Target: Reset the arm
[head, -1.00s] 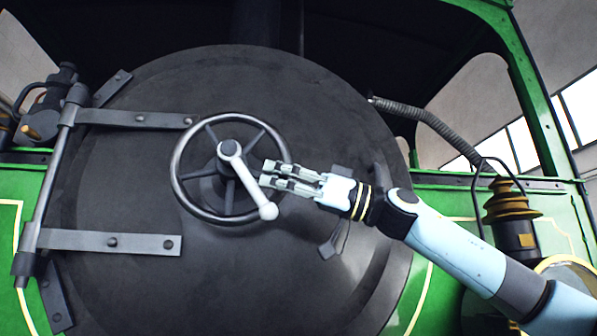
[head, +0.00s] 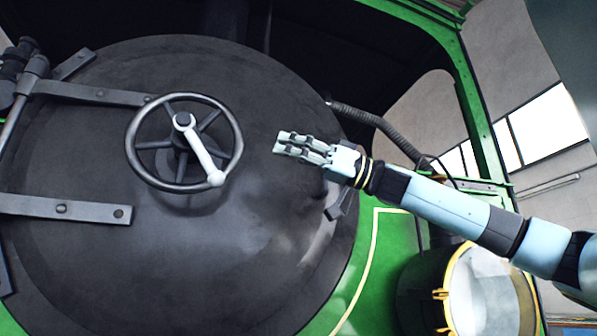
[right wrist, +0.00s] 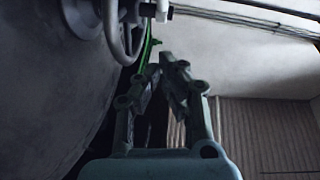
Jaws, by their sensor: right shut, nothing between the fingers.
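My right gripper (head: 279,144) is shut and empty. It is in front of the round black smokebox door (head: 250,240), to the right of the handwheel (head: 133,150) and apart from it. A light grey handle (head: 200,152) with a ball end crosses the wheel, slanting down to the right. In the right wrist view the fingertips of my right gripper (right wrist: 162,68) come together, with the handwheel (right wrist: 112,30) at the upper left. My left gripper is in neither current view.
Dark hinge straps (head: 65,208) run across the door's left side. A ribbed hose (head: 365,117) and a green cab frame (head: 480,110) are behind my right arm. A large round lamp (head: 487,290) is below my forearm, at the lower right.

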